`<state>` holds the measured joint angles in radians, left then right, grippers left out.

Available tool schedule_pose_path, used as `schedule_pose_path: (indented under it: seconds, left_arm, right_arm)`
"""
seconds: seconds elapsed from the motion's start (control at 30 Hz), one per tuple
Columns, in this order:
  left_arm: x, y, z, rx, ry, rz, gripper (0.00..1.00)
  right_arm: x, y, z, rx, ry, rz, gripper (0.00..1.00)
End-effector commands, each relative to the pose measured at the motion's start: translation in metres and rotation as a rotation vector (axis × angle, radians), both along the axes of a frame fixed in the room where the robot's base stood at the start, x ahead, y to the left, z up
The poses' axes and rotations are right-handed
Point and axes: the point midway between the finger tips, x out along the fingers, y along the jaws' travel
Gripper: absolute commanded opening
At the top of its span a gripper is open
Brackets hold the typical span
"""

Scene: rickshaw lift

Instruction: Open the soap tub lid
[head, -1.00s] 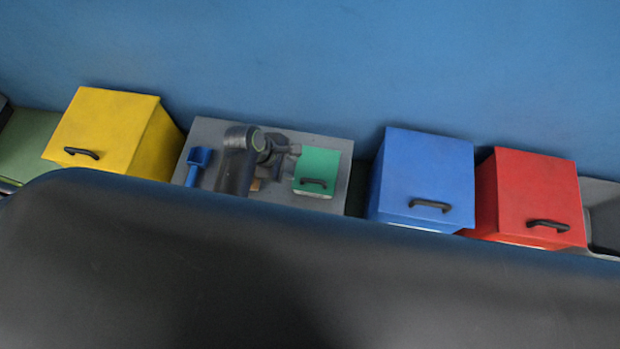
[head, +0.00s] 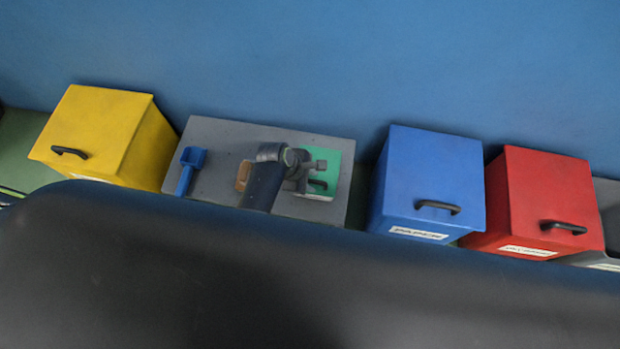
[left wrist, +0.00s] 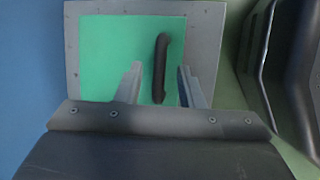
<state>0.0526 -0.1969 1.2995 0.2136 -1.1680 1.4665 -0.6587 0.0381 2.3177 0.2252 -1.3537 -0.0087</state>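The soap tub shows as a green lid (head: 339,162) with a black bar handle (head: 318,184), at the right end of a grey counter. In the left wrist view the green lid (left wrist: 105,45) lies flat and looks shut, and its black handle (left wrist: 160,75) stands up from it. My left gripper (head: 306,178) is over the lid and partly covers it in the head view. In the left wrist view its two fingers (left wrist: 160,70) are apart, one on each side of the handle, with gaps visible. My right gripper is not in view.
The grey counter (head: 230,145) also carries a blue scoop-like tool (head: 188,170) and a brown object (head: 243,175). A yellow bin (head: 95,125) stands to the left; a blue bin (head: 428,175) and a red bin (head: 545,200) stand to the right. A blue wall (head: 330,60) is behind.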

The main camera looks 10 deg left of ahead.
Motion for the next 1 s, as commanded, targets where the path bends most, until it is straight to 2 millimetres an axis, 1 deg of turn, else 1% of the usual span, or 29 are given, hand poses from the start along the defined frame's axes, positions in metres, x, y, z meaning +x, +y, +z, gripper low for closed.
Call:
schedule_pose_path:
  seconds: [0.2,0.47,0.77,0.93,0.97,1.0]
  left_arm:
    - [0.0002,-0.0001,0.0003,0.0,-0.001,0.0,0.34]
    - [0.0002,0.0002,0.0004,0.0,-0.001,0.0,0.0]
    - [0.0001,0.0003,0.0005,0.001,0.001,0.0,0.0]
    - [0.0021,0.0006,0.0049,0.001,0.016,-0.001,0.0]
    - [0.0029,0.0007,0.0063,0.002,0.022,0.0,0.0]
    - [0.0037,0.0008,0.0083,0.002,0.032,0.0,0.0]
  right_arm:
    - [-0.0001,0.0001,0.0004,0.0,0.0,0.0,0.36]
    - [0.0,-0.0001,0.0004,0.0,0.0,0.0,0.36]
    - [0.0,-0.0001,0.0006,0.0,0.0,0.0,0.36]
    - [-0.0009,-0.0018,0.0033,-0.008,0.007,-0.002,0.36]
    - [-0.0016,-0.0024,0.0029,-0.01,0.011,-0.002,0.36]
    - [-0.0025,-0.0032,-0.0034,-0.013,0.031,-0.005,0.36]
